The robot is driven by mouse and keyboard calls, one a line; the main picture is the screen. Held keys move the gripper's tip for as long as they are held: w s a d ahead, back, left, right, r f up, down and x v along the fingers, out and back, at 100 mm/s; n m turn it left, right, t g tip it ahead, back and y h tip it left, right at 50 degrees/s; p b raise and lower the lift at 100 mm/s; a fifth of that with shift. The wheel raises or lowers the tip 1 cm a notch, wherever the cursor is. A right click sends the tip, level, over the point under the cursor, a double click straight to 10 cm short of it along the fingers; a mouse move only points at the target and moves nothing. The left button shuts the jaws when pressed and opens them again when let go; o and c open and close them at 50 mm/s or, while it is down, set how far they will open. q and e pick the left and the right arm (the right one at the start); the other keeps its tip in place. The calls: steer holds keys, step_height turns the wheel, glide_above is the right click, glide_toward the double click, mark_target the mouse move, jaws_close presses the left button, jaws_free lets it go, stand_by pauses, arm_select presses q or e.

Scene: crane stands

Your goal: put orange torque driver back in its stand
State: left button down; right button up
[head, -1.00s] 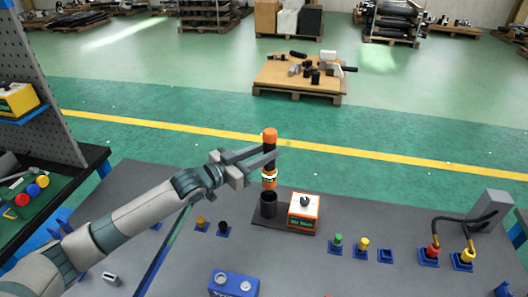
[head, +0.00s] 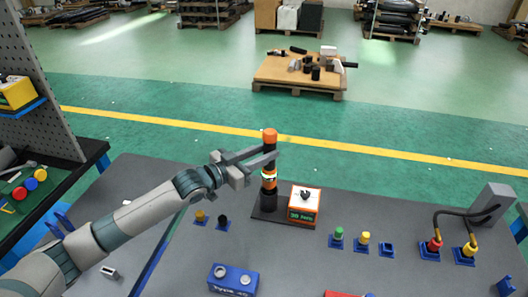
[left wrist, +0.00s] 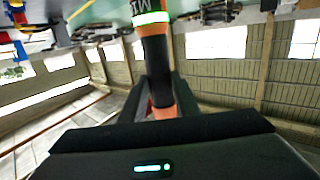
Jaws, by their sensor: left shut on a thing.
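The orange torque driver (head: 269,138) stands upright, with an orange cap, a black body and a pale and orange band low down. My left gripper (head: 268,160) is shut on its upper body, below the cap. The driver also shows between the fingers in the left wrist view (left wrist: 158,65). Its stand is a black cup (head: 268,201) on a dark base plate beside an orange and white box (head: 304,206) with a green display. The driver's lower end is at the cup's mouth; how deep it sits is hard to tell. My right gripper is not in view.
Green (head: 338,233) and yellow (head: 364,238) plugs sit in blue holders right of the stand. A blue box (head: 233,280) lies nearer. Cabled plugs and a grey block (head: 492,203) are at the right.

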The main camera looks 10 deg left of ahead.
mark_target(265, 167)
arm_select(q)
steer(key=shift+f+b, duration=0.5)
steer(key=shift+f, duration=0.35)
steer(key=shift+f+b, duration=1)
steer(key=shift+f, duration=0.65)
steer(key=c, duration=1.3)
jaws_free()
steer(key=shift+f, duration=0.3)
steer(key=shift+s, duration=0.1)
steer(key=p+v, duration=0.2)
steer(key=v, duration=0.3)
steer(key=shift+r, duration=0.15)
